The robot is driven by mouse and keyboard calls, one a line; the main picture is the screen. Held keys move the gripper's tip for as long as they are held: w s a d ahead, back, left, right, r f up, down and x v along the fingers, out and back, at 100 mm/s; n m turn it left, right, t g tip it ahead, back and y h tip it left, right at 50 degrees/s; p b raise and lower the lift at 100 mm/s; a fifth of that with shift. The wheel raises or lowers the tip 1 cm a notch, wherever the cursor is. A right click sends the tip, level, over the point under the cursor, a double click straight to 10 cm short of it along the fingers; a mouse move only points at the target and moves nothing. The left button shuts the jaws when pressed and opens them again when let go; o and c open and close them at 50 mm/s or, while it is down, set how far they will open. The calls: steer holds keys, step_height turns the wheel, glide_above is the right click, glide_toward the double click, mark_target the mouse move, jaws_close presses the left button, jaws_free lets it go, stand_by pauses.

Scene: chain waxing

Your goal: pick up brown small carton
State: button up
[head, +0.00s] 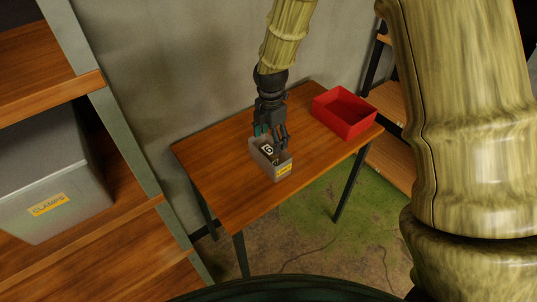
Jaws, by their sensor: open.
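A small dark box with a white square mark (265,154) sits inside a small open grey bin (284,170) on the wooden table. It looks near black, and I cannot tell for sure whether it is the brown small carton. My gripper (271,137) points down over the bin from behind, its fingers apart and close to the bin's rim. I cannot tell whether the fingers touch the box. The bin's front wall and my fingers hide part of what is inside.
The wooden table (226,196) has free room to the left and right of the bin. An open red box (353,127) stands at its back right corner. A shelf at left holds a grey bin labelled CLAMPS (70,195). A wall stands behind the table.

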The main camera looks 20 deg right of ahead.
mark_target(269, 149)
steer(key=shift+w+f, duration=0.1)
steer(key=shift+f, duration=0.35)
steer(key=shift+s+f, duration=0.2)
steer(key=shift+f, duration=0.15)
steer(key=shift+a+f+p, duration=0.2)
steer(key=shift+f+p, duration=0.85)
steer(key=shift+f, duration=1.45)
steer(key=shift+c, duration=0.2)
steer(key=c, duration=0.7)
